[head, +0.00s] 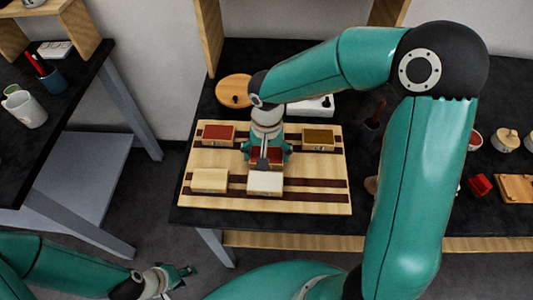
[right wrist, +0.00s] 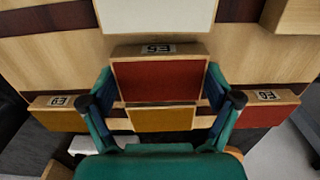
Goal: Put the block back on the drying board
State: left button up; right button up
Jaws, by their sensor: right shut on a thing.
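The drying board (head: 190,200) is pale wood with dark stripes and lies on a black-topped table. My right gripper (head: 266,157) is over its middle, shut on a red-topped block (right wrist: 160,80) in a pale wooden frame with a black-and-white label. In the right wrist view the fingers (right wrist: 163,100) press its two sides. I cannot tell whether the block touches the board. An ochre block (right wrist: 162,118) shows just beyond it, partly covered by the gripper. My left gripper (head: 183,280) is low at the left, empty and seemingly open, away from the board.
Around the held block stand another red block (head: 218,134), an ochre block (head: 319,138), a cream block (head: 210,180) and a white block (head: 265,182). A round wooden lid (head: 233,91) lies behind the board. A small red cube (head: 480,185) is at the right.

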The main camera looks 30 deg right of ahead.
aim_at(267, 155)
jog(key=shift+f, duration=0.2)
jog(key=o, duration=0.9)
notch_tip(267, 155, up, 12)
jog(key=shift+r, duration=0.1)
dwell(0.5)
